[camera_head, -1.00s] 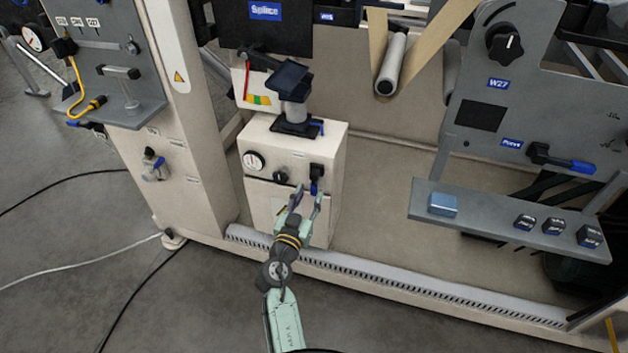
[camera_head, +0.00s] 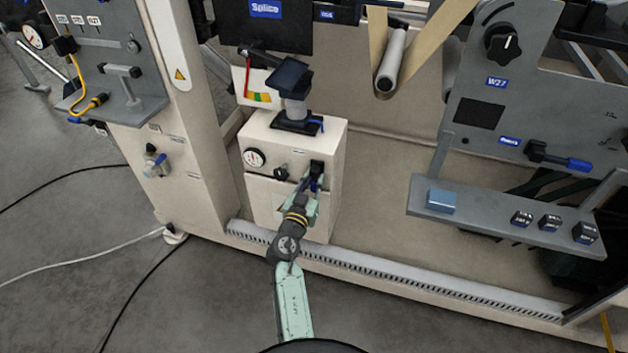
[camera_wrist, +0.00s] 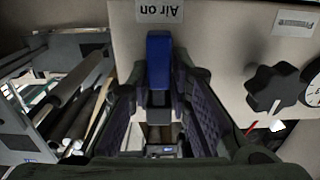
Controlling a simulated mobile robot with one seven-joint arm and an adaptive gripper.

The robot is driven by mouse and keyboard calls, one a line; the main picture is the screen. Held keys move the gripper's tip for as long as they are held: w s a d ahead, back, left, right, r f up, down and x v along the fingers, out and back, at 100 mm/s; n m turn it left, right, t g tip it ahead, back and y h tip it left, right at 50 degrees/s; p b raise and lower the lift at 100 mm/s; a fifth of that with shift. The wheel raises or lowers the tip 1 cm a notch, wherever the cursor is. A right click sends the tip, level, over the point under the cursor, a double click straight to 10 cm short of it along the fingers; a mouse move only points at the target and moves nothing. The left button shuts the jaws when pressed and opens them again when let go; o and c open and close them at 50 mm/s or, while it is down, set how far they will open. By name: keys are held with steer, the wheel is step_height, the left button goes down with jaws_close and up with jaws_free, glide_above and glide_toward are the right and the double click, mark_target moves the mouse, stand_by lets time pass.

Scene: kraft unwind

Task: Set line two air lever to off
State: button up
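The air lever has a blue handle (camera_wrist: 159,58) on a dark mount, beside an "Air on" label that reads upside down in the wrist view. In the head view the lever (camera_head: 316,168) is on the upper right of the front of a cream cabinet (camera_head: 262,205), partly hidden by my gripper. My gripper (camera_head: 312,184) is right at the lever. In the wrist view my gripper (camera_wrist: 159,78) has its two fingers apart, one on each side of the blue handle, with narrow gaps, so it looks open around it.
A black knob (camera_wrist: 272,88) and a gauge (camera_head: 255,159) are on the same cabinet face, close to the lever. A dark pedestal (camera_head: 296,115) stands on the cabinet top. A grey shelf (camera_head: 480,222) with small blocks juts out at the right. Floor in front is clear.

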steer(key=shift+d, duration=0.1)
jaws_close()
steer(key=shift+d+f, duration=0.1)
